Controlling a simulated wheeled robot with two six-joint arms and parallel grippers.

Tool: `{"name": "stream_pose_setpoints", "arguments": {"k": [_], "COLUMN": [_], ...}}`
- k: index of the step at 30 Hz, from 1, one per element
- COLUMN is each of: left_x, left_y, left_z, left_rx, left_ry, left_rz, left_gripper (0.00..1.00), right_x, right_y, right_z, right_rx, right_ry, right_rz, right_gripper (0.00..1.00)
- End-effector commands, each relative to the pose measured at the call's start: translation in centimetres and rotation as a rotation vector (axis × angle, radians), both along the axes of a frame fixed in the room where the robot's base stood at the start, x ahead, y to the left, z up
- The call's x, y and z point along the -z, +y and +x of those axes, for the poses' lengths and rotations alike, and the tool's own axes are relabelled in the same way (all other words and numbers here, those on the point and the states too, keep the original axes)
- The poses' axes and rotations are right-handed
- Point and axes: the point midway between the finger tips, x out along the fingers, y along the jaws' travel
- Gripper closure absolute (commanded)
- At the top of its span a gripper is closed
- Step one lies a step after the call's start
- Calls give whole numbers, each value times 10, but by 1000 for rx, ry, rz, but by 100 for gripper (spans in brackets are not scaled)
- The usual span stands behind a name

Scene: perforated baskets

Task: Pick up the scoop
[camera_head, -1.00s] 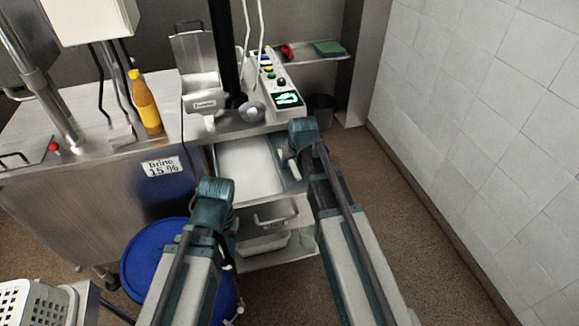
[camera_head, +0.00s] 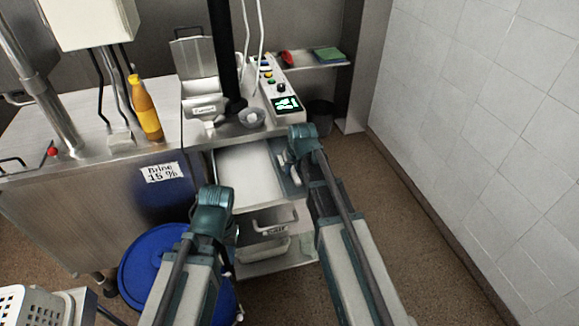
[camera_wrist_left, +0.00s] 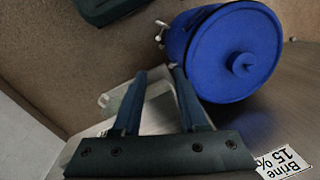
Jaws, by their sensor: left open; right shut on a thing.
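I cannot pick out a scoop with certainty in either view. My left gripper (camera_head: 213,198) is in front of the cabinet, above and beside the blue lidded drum. In the left wrist view its two fingers (camera_wrist_left: 157,74) are spread apart with nothing clearly between them. A pale, see-through container (camera_wrist_left: 104,98) shows behind and beside the fingers. My right gripper (camera_head: 291,160) is at the right side of the open upper drawer (camera_head: 245,165). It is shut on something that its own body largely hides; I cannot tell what.
A blue drum (camera_head: 150,262) stands at lower left; it also shows in the wrist view (camera_wrist_left: 225,55). An orange bottle (camera_head: 146,108) and a small bowl (camera_head: 250,117) stand on the counter. Floor at right is clear.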

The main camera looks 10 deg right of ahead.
Motion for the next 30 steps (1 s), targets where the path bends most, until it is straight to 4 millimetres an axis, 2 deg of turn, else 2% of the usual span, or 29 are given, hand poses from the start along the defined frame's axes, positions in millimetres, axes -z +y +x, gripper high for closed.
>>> {"name": "stream_pose_setpoints", "arguments": {"k": [11, 17, 27, 30], "left_x": [-10, -33, -86, -96], "left_y": [0, 0, 0, 0], "left_z": [0, 0, 0, 0], "left_rx": [0, 0, 0, 0], "left_ry": [0, 0, 0, 0], "left_rz": [0, 0, 0, 0], "left_gripper": [58, 58, 58, 58], "right_x": [-10, -33, -86, -96], "right_y": [0, 0, 0, 0], "right_z": [0, 0, 0, 0], "right_rx": [0, 0, 0, 0], "right_ry": [0, 0, 0, 0], "right_rz": [0, 0, 0, 0], "right_gripper": [100, 100, 100, 100]}}
